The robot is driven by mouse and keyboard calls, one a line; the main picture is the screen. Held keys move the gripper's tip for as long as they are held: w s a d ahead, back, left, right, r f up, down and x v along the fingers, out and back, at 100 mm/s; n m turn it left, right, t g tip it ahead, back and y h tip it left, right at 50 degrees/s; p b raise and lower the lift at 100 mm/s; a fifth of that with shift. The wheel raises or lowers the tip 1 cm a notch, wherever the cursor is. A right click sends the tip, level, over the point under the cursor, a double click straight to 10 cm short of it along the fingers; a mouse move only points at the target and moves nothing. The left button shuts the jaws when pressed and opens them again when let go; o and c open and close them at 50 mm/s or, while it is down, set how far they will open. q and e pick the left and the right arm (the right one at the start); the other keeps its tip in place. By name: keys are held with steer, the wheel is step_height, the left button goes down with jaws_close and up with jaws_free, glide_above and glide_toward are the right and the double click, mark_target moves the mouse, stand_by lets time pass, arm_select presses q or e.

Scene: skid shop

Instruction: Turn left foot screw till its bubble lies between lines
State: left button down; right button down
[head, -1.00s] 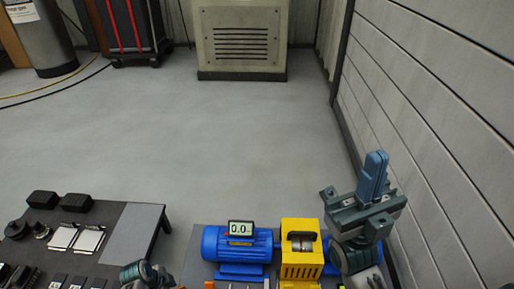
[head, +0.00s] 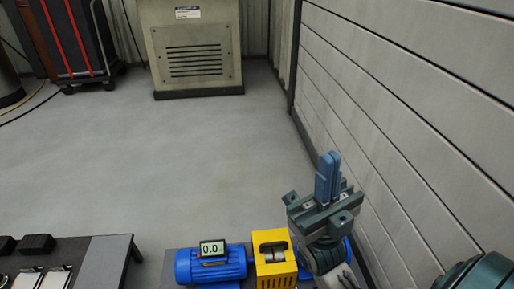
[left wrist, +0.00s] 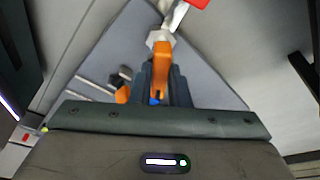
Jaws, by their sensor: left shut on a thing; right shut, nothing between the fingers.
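In the left wrist view, my left gripper (left wrist: 162,84) is shut on an orange handle-like piece (left wrist: 161,60). A grey metal hex end (left wrist: 160,37) shows just beyond it, with a red piece (left wrist: 198,3) at the top edge. I cannot tell whether the orange piece belongs to the left foot screw. No bubble or lines can be made out. My left gripper is out of the head view. My right gripper (head: 328,160) is shut and empty, its blue fingers pointing up beside the wall.
A blue motor (head: 212,268) with a display (head: 212,249) reading about 0.0 stands beside a yellow guard (head: 273,268), near my right arm. A dark bench (head: 104,262) is at lower left. A grey cabinet (head: 192,50) stands at the back. The floor between is clear.

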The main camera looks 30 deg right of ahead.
arm_select(q)
steer(key=shift+w, duration=0.1)
steer(key=shift+r+n+p, duration=0.25)
steer(key=shift+n+p, duration=0.4)
steer(key=shift+n, duration=0.15)
steer(key=shift+n+t, duration=0.3)
steer(key=shift+n, duration=0.1)
steer(key=shift+f+n+p, duration=0.15)
steer(key=shift+n+p, duration=0.15)
steer(key=shift+w, duration=0.1)
steer(key=shift+y, duration=0.3)
steer(key=c, duration=1.5)
jaws_free()
steer(key=shift+o, duration=1.3)
steer(key=shift+f, duration=0.1)
